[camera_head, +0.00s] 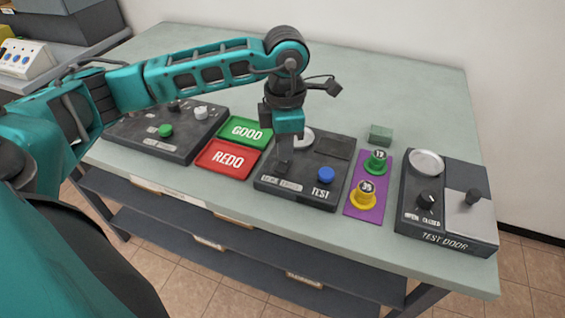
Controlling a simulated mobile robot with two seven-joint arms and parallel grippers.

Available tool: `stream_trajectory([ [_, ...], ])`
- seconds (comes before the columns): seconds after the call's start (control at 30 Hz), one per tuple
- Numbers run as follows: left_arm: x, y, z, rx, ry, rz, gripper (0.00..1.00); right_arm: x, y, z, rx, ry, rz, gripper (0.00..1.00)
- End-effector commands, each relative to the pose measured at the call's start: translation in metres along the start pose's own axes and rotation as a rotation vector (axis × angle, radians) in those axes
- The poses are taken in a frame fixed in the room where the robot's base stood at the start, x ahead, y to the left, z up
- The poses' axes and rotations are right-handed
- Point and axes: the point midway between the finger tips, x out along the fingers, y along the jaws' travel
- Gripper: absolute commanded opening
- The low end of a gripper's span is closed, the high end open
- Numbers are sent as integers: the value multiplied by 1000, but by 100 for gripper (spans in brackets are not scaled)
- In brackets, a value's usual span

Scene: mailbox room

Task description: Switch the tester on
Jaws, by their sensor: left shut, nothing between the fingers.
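The tester (338,195) is a dark box in the middle of the table. It has a blue button (326,174) marked TEST, a dark screen-like panel (333,148) and a round metal plate (303,137) partly behind my gripper. A label (282,184) at its front left is too small to read surely. My left gripper (284,167) points down over the tester's left part, just behind that label, shut and empty. Its fingertips are at or close above the top; I cannot tell if they touch. Any switch there is hidden by the fingers. My right gripper is not in view.
Left of the tester lie a green GOOD tray (246,131) and a red REDO tray (228,159), then another dark control box (185,140). The table's back is clear.

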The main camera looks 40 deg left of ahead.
Motion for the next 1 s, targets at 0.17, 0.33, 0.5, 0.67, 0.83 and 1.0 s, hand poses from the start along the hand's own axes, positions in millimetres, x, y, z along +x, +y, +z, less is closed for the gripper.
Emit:
stream_trajectory([
  [0.17,4,0,0,0,0,0,0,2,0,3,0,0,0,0],
  [0.33,6,0,0,0,0,0,0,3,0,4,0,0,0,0],
  [0.5,9,0,0,0,0,-1,0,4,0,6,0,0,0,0],
  [0.67,5,0,0,0,0,0,0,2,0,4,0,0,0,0],
  [0.83,-7,0,0,0,-1,0,0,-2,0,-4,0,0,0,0],
  [1.0,-21,0,0,0,-2,0,0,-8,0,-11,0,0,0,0],
])
